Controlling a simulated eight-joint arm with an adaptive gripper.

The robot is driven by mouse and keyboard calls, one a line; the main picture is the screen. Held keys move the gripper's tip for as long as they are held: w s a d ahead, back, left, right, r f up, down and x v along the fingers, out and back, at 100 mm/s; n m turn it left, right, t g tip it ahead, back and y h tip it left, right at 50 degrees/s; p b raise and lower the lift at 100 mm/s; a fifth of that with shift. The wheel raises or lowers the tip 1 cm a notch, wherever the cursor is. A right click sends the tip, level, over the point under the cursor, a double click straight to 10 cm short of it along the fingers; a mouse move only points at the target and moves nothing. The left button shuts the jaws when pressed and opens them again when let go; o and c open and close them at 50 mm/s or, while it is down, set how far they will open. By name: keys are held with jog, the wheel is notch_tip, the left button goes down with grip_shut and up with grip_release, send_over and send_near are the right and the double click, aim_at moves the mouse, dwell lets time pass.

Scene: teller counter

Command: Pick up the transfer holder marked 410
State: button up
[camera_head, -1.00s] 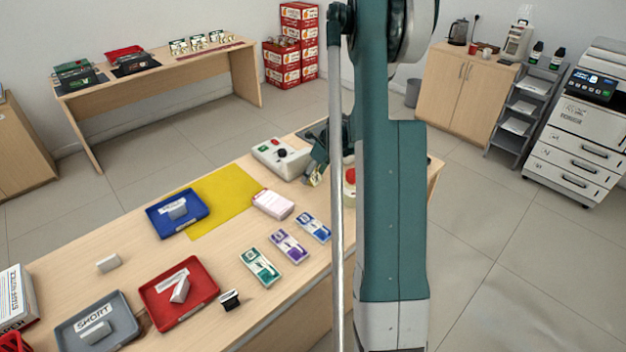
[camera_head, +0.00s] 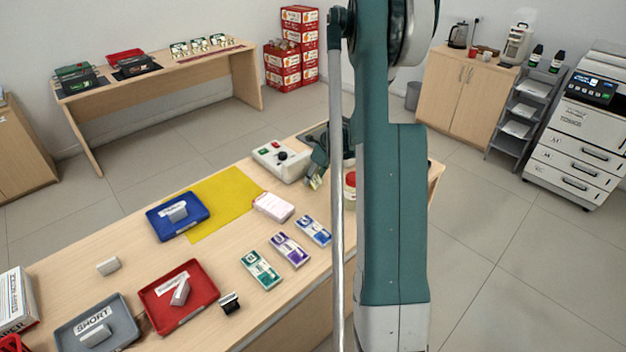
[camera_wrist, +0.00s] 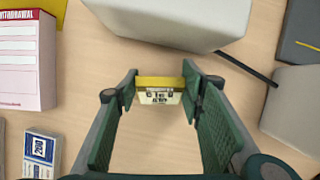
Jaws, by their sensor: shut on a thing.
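In the wrist view my gripper (camera_wrist: 160,95) is shut on a small holder (camera_wrist: 159,97) with a yellow top edge and a pale, dark-printed face. The holder sits between the two green fingertips; its marking is too small to read surely. In the head view the yellowish holder (camera_head: 315,183) shows at my gripper (camera_head: 317,174), beside the grey control box. My arm partly hides this area. Whether the holder touches the counter is unclear. A green holder (camera_head: 262,270), a purple one (camera_head: 290,250) and a blue one (camera_head: 314,230) lie in a row on the counter.
The grey control box (camera_head: 280,160) stands close by my gripper. A pink-white withdrawal pad (camera_head: 273,207) lies by the yellow mat (camera_head: 225,195). Blue (camera_head: 165,230), red (camera_head: 160,312) and grey (camera_head: 75,330) trays stand to the left. Bare counter lies between the pad and my gripper.

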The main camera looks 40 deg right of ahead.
jog(key=shift+r, duration=0.1)
notch_tip(320, 180, up, 18)
jog(key=p, duration=0.3)
dwell(0.4)
dwell(0.5)
